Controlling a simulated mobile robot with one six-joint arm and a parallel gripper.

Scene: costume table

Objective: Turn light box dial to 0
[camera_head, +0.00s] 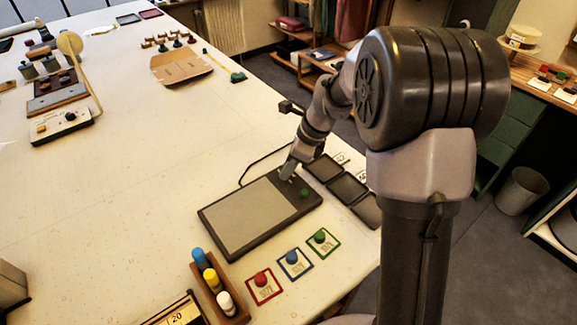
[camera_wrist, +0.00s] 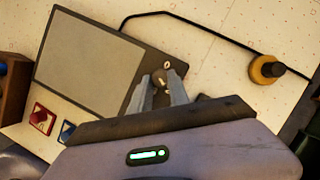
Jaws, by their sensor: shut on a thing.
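The light box (camera_head: 245,218) lies flat on the table, a dark slab with a grey panel, and also shows at the upper left of the wrist view (camera_wrist: 85,65). Its dial (camera_wrist: 160,78) is a small round knob on the dark strip beside the panel, with a light mark on it. My gripper (camera_wrist: 161,84) has a finger on each side of the dial and is shut on it. A small marking shows just above the dial, too small to read. In the head view my gripper (camera_head: 288,170) reaches the box's far corner and hides the dial.
A green knob (camera_head: 304,193) sits on the same strip. Dark trays (camera_head: 347,188) stand to the right. Red, blue and green cards (camera_head: 294,264) with knobs and a wooden holder of bottles (camera_head: 222,290) are in front. A black cable (camera_wrist: 215,28) runs behind the box.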

